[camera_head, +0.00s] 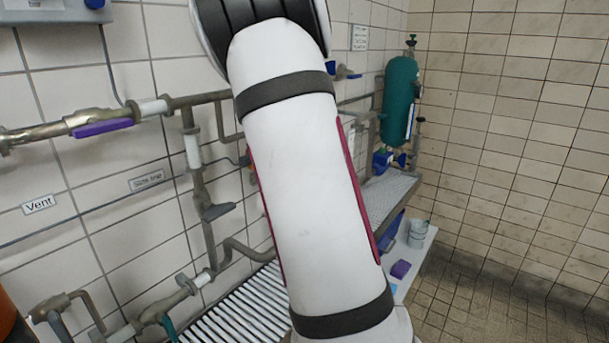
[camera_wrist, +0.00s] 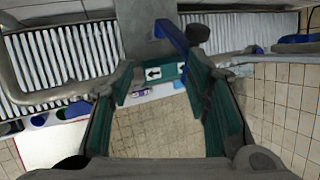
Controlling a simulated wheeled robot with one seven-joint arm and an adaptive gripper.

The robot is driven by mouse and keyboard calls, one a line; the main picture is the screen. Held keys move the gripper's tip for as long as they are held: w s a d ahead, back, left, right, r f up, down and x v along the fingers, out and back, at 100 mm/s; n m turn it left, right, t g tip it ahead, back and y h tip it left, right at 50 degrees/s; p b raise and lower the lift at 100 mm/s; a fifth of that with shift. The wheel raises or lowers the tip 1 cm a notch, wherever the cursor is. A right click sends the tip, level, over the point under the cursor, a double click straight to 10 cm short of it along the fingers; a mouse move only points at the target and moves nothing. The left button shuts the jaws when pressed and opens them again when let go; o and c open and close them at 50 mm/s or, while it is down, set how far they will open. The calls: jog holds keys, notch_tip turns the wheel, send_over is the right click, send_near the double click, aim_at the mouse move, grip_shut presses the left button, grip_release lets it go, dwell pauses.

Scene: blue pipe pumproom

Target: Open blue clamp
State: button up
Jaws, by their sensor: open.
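A blue lever-like bar (camera_wrist: 172,36), probably the blue clamp, shows in the wrist view at top centre, slanting down to the right beside a grey pipe. My gripper (camera_wrist: 163,78) is open, with its two green-padded fingers spread and nothing between them. The bar's lower end lies near the right fingertip; I cannot tell whether they touch. In the head view my white arm covers the middle and my gripper is hidden behind it. Small blue handles show there on the wall pipes (camera_head: 347,73) and below the green tank (camera_head: 382,159).
Grey pipes (camera_wrist: 235,58) run close to the fingers at both sides. A sign with a black arrow (camera_wrist: 153,73) lies beyond the fingertips. Another blue part (camera_wrist: 297,44) is at right. In the head view, a purple-handled valve (camera_head: 103,129) is at left and tiled floor (camera_head: 465,300) is clear at right.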

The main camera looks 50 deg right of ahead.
jog(key=s+a+r+p, duration=0.2)
jog(key=s+r+p, duration=0.4)
jog(key=r+p, duration=0.2)
jog(key=shift+a+p, duration=0.3)
jog(key=shift+p, duration=0.2)
dwell(0.7)
jog(key=shift+r, duration=0.1)
dwell(0.3)
